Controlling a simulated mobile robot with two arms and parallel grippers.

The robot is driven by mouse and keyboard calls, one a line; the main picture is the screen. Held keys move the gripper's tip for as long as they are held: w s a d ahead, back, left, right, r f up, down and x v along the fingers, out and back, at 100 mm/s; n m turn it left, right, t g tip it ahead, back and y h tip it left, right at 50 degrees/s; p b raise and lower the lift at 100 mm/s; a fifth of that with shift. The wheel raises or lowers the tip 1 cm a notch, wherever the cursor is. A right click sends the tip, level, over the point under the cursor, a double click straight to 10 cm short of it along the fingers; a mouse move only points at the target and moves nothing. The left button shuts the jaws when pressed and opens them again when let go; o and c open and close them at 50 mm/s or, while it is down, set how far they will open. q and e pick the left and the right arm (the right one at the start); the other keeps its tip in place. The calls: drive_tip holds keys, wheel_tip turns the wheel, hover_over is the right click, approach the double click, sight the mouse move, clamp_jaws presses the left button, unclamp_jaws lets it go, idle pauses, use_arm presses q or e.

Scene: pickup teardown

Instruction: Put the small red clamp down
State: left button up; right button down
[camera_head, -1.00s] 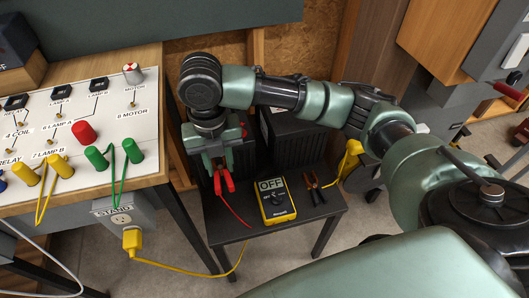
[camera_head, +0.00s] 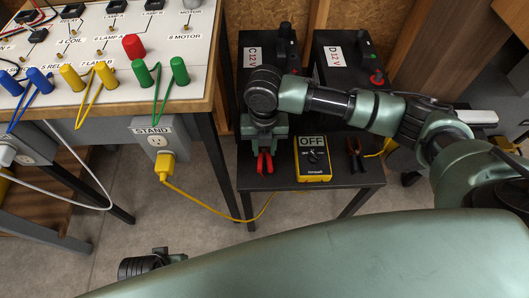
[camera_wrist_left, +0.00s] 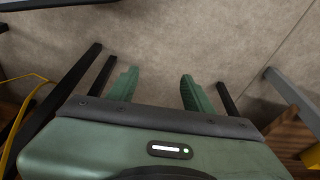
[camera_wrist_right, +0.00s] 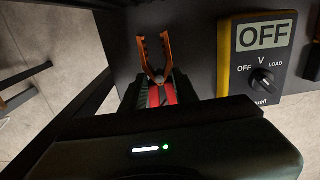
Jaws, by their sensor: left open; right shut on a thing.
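The small red clamp (camera_head: 264,165) is at the left end of the small black table, left of the yellow meter. My right gripper (camera_head: 265,150) is shut on it from above. In the right wrist view the red handles of the clamp (camera_wrist_right: 163,92) are between the fingers, and its copper-coloured jaws point away. I cannot tell whether the clamp touches the tabletop. My left gripper (camera_wrist_left: 158,75) is open and empty above the floor in the left wrist view.
The small black table (camera_head: 285,178) also holds the yellow meter (camera_head: 313,160), reading OFF, and a dark clamp (camera_head: 355,150) to its right. Two black battery boxes, C (camera_head: 255,50) and D (camera_head: 335,60), stand behind. A white panel bench (camera_head: 190,95) is at left.

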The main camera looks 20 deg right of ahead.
sight(264, 151)
wheel_tip(264, 151, down, 2)
drive_tip(key=shift+f, duration=0.25)
use_arm(q)
wheel_tip(264, 151, up, 2)
drive_tip(key=shift+w+r, duration=0.1)
use_arm(e)
drive_tip(key=c, duration=1.1)
unclamp_jaws()
drive_tip(key=shift+f, duration=0.1)
drive_tip(key=shift+r, duration=0.45)
use_arm(q)
drive_tip(key=s+f+p, duration=0.2)
drive_tip(key=s+f, duration=0.1)
drive_tip(key=f, duration=0.7)
drive_tip(key=shift+a+p, duration=0.15)
drive_tip(key=shift+p, duration=0.2)
use_arm(e)
wheel_tip(264, 151, up, 11)
drive_tip(key=shift+r, duration=0.2)
